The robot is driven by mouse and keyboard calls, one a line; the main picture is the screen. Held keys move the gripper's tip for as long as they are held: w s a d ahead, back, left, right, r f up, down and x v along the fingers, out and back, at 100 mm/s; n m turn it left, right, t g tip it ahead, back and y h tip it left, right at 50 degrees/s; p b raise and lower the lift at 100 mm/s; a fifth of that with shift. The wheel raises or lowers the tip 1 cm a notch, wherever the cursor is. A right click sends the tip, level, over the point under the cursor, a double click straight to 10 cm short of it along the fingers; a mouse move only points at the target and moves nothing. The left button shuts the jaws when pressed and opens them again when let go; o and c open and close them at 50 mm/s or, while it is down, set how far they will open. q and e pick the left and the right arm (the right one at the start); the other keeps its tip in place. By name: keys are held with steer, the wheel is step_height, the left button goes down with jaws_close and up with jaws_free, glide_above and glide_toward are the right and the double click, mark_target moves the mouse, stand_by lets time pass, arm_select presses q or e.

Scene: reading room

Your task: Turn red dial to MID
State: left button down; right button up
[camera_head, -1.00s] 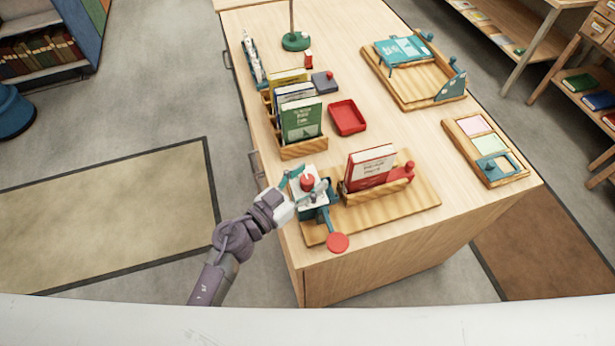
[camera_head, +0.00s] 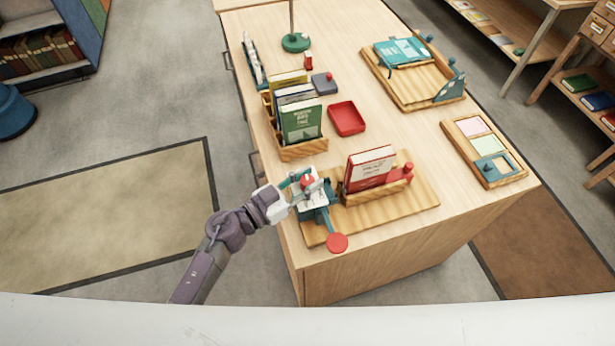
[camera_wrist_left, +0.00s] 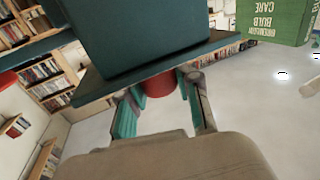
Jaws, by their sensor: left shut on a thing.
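The red dial (camera_head: 308,181) sits on top of a white-faced device with teal parts (camera_head: 317,213), at the near left end of the wooden board on the desk. My left gripper (camera_head: 304,187) reaches it from the left and is shut on it. In the left wrist view, the red dial (camera_wrist_left: 161,83) shows between the two teal-padded fingers (camera_wrist_left: 160,100). The fingers partly cover the dial and its white face. I cannot read any marks or tell where the dial points. My right gripper is not in view.
A red book (camera_head: 371,167) stands in a wooden holder right of the device. A red round paddle (camera_head: 337,243) sticks out at the front. A rack of upright books (camera_head: 301,121) and a red tray (camera_head: 347,118) lie behind.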

arm_select(q)
steer(key=shift+w+a+m+g+h, duration=0.15)
steer(key=shift+m+g+h, duration=0.65)
steer(key=shift+g, duration=0.4)
steer(key=shift+m+g, duration=0.5)
steer(key=shift+m, duration=0.1)
steer(key=m+g+h, duration=0.1)
steer(key=g, duration=0.1)
steer(key=shift+f+m+g+b, duration=0.15)
steer(key=shift+m+g+b, duration=0.15)
steer(key=shift+m+g, duration=0.1)
steer(key=m+g+y+b, duration=0.1)
steer(key=m+g+b, duration=0.2)
steer(key=g+b, duration=0.2)
steer(key=m+g+y+b, duration=0.1)
steer(key=m+g+b, duration=0.3)
steer(key=g+b, duration=0.1)
steer(key=m+g+y+b, duration=0.1)
steer(key=m+g+b, duration=0.2)
steer(key=g+b, duration=0.3)
steer(key=shift+f+m+b, duration=0.2)
steer(key=shift+m+b, duration=0.1)
steer(key=shift+b, duration=0.5)
steer(key=shift+r+m+g+y+b, duration=0.2)
steer(key=shift+m+g+y+b, duration=0.35)
steer(key=shift+b, duration=0.4)
steer(key=shift+r, duration=0.1)
